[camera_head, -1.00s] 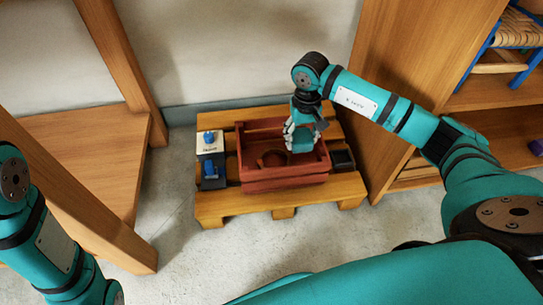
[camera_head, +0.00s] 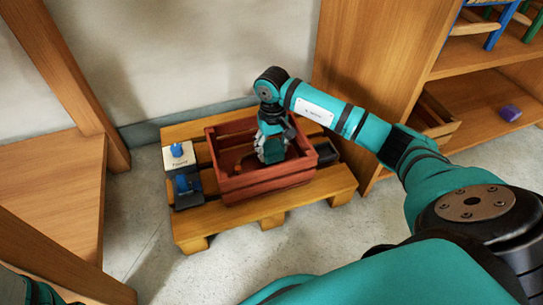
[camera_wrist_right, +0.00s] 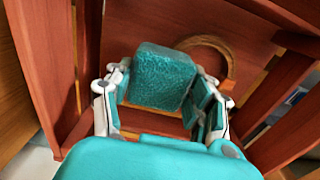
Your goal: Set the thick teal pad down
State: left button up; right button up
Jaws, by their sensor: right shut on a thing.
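The thick teal pad (camera_head: 273,152) is a squarish block with a mottled face. It is held in my right gripper (camera_head: 271,141), inside the reddish-brown slatted crate (camera_head: 268,183). In the right wrist view the pad (camera_wrist_right: 163,76) sits between the two fingers of the gripper (camera_wrist_right: 163,92), which are shut on it. Crate slats surround it. I cannot tell whether the pad's underside touches the crate floor. My left gripper is out of view.
The crate stands on a wooden pallet (camera_head: 230,223). A brown curved piece (camera_wrist_right: 212,48) lies in the crate beside the pad. A white box with a blue top (camera_head: 178,155) and a dark bin (camera_head: 187,192) stand left of the crate. A shelf unit (camera_head: 368,50) rises at right.

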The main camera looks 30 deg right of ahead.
jog(key=shift+f, duration=0.2)
jog(key=shift+r, duration=0.1)
jog(key=shift+f, duration=0.4)
jog(key=o, duration=1)
jog(key=shift+c, duration=0.2)
